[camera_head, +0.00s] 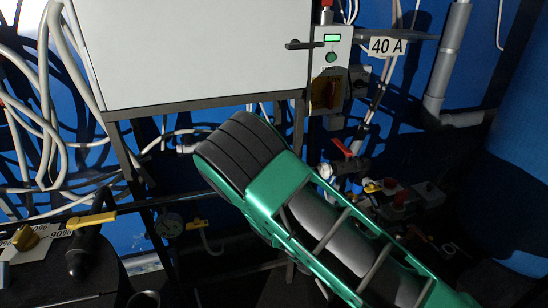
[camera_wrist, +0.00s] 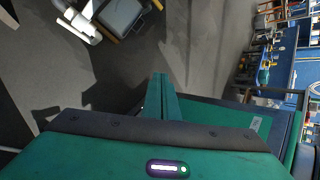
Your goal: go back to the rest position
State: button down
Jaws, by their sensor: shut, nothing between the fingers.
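My gripper (camera_wrist: 160,80) shows in the wrist view as a green pair of fingers pressed together, with nothing between them. It points out over a grey floor and is clear of everything around it. Its green body with a dark edge fills the bottom of that view. In the head view my green and black arm reaches up from the lower right to the middle. I cannot make out the gripper there.
The head view shows a white panel (camera_head: 195,50), a control box (camera_head: 330,70) with a green display, a "40 A" label (camera_head: 386,46), a yellow-handled valve (camera_head: 90,220) and a pressure gauge (camera_head: 170,225). A blue workbench (camera_wrist: 280,70) stands right in the wrist view.

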jog(key=s+d+r+m+g+y, duration=0.1)
jog(key=s+d+r+m+y, duration=0.15)
jog(key=d+r+m, duration=0.6)
jog(key=s+d+r+m+g+y, duration=0.15)
jog(key=d+r+m+y, duration=0.3)
jog(key=r+m, duration=0.65)
jog(key=s+d+r+m+t, duration=0.2)
jog(key=s+d+r+m, duration=0.2)
jog(key=s+r+m, duration=0.3)
jog(key=s+d+r+m+t+y, duration=0.1)
jog(key=s+d+r+m, duration=0.4)
jog(key=s+r+m, duration=0.3)
jog(key=s, duration=0.2)
jog(key=shift+s+t+y, duration=0.3)
jog(key=shift+t, duration=0.05)
jog(key=shift+s+d, duration=0.1)
